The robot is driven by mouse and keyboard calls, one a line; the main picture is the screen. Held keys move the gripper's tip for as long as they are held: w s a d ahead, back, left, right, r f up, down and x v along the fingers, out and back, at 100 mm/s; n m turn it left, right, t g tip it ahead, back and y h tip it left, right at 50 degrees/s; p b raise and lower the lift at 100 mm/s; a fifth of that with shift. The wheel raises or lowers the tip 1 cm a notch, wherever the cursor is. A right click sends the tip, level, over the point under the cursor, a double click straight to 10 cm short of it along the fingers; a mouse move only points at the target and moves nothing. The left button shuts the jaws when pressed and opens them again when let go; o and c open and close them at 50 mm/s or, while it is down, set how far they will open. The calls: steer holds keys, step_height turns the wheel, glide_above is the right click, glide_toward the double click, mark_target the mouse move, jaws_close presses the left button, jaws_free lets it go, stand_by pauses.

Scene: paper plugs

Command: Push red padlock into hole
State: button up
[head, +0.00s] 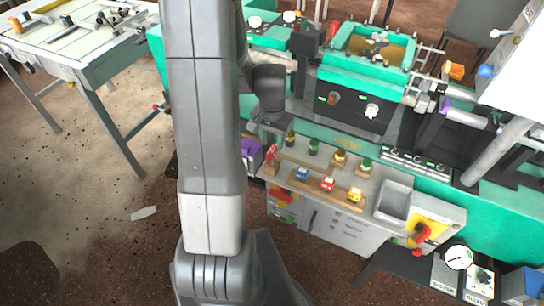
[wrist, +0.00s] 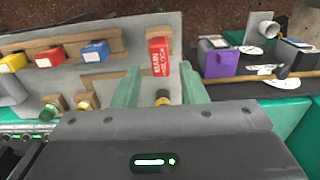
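A tall red padlock (wrist: 161,75) with white lettering stands on a wooden piece (wrist: 157,33) at the panel's edge in the wrist view. It also shows in the head view (head: 271,153), just right of my arm. My gripper (wrist: 160,68) is open, its two green fingers apart on either side of the padlock's position in the picture. I cannot tell whether they touch it. A smaller red block (wrist: 47,57) sits on a wooden strip between a blue block (wrist: 95,51) and a yellow one (wrist: 12,63). No hole for the padlock can be made out.
Green and yellow knobs (head: 314,146) stand along the panel's back edge. A purple box (wrist: 205,58) sits beside the panel. A grey tray (head: 395,200) and a red switch on yellow (head: 422,234) are at its right. Teal machinery (head: 360,75) rises behind.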

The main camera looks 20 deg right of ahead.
mark_target(272, 149)
steer(key=shift+f+b, duration=1.4)
steer(key=shift+f, duration=0.45)
jaws_close()
steer(key=shift+r, duration=0.15)
steer(key=shift+r+p, duration=1.8)
steer(key=shift+r, duration=0.6)
